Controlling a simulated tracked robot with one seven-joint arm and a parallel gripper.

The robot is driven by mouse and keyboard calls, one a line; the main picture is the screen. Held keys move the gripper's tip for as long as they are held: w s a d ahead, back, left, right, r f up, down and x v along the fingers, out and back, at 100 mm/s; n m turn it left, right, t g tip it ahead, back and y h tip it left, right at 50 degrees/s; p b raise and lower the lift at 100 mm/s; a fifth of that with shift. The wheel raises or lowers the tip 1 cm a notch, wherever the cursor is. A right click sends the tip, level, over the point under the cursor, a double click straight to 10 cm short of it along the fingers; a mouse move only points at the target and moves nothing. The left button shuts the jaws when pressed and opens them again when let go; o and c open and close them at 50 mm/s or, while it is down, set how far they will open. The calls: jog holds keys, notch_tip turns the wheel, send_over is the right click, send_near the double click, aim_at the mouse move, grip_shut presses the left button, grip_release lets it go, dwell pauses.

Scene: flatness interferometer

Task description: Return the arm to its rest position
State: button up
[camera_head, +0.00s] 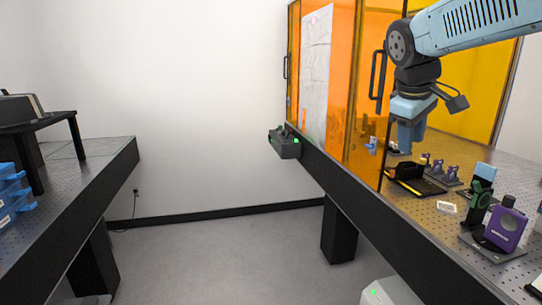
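My arm comes in from the upper right as a light blue link with a dark grey wrist joint. My gripper (408,148) hangs below the wrist, pointing down, above the right optical table (435,208). Its light blue fingers are small here and seen from the side, so I cannot tell whether they are apart. I see no object clearly held between them. The black mount (409,171) on a dark plate appears just below the fingertips; I cannot tell whether there is contact.
An orange enclosure (374,60) rises behind. Blue bins (12,195) and a black shelf (40,122) are on the left table. The floor (225,255) between is clear.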

jog(key=s+a+f+m+t+y, duration=0.1)
jog(key=s+a+f+m, duration=0.2)
jog(key=s, duration=0.4)
jog(key=s+a+f+m+t+y, duration=0.1)
jog(key=s+a+f+m+y, duration=0.1)
jog(key=s+f, duration=0.4)
jog(key=shift+s+a+f+m, duration=0.15)
jog(key=shift+s+a+m, duration=0.35)
jog(key=shift+a+m, duration=0.3)
